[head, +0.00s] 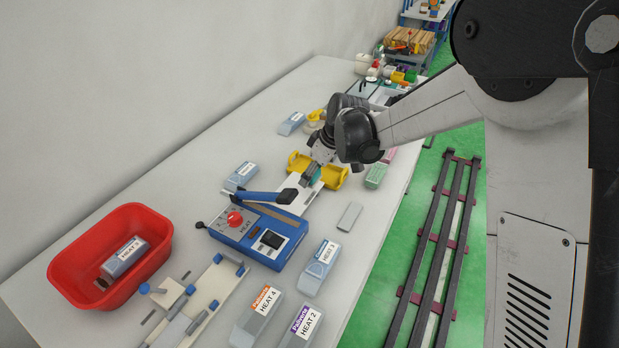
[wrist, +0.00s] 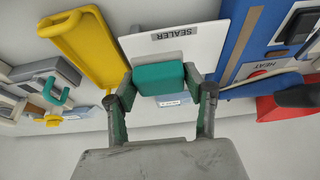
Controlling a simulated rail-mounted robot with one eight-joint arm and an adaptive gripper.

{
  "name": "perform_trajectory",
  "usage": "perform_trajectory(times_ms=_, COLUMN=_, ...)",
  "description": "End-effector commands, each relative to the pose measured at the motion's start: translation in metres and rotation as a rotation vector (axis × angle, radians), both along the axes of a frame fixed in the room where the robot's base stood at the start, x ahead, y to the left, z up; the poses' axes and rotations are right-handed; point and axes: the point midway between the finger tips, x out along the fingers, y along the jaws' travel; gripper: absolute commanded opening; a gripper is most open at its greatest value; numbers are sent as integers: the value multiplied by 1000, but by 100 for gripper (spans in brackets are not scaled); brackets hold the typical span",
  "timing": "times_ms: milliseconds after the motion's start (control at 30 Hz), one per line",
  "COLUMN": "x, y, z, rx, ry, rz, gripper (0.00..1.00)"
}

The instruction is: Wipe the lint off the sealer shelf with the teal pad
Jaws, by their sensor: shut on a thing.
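My gripper (head: 317,166) is shut on the teal pad (wrist: 158,79), with one finger at each end of it. The pad is low over the sealer shelf (wrist: 202,55), a white plate labelled SEALER in the wrist view. In the head view the shelf (head: 292,207) lies between the blue heat sealer (head: 249,247) and a yellow tray (head: 330,179). I cannot tell whether the pad touches the shelf. I can make out no lint; the pad, fingers and small scale may hide it.
The sealer's blue lever (head: 252,197) reaches close to the shelf's near side. The yellow tray flanks the other side. Grey pouches, one of them labelled HEAT 3 (head: 319,268), lie nearby. A red bin (head: 60,279) stands at the left. Bare table lies along the wall.

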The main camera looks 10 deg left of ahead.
Motion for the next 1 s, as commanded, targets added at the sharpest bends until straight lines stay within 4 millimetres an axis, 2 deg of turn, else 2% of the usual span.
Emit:
perform_trajectory(times_ms=400, x=1, y=-3, z=38, rx=0, ry=0, rz=-4, gripper=22)
perform_trajectory(times_ms=1000, x=2, y=-3, z=41, rx=0, ry=0, rz=-5, gripper=22)
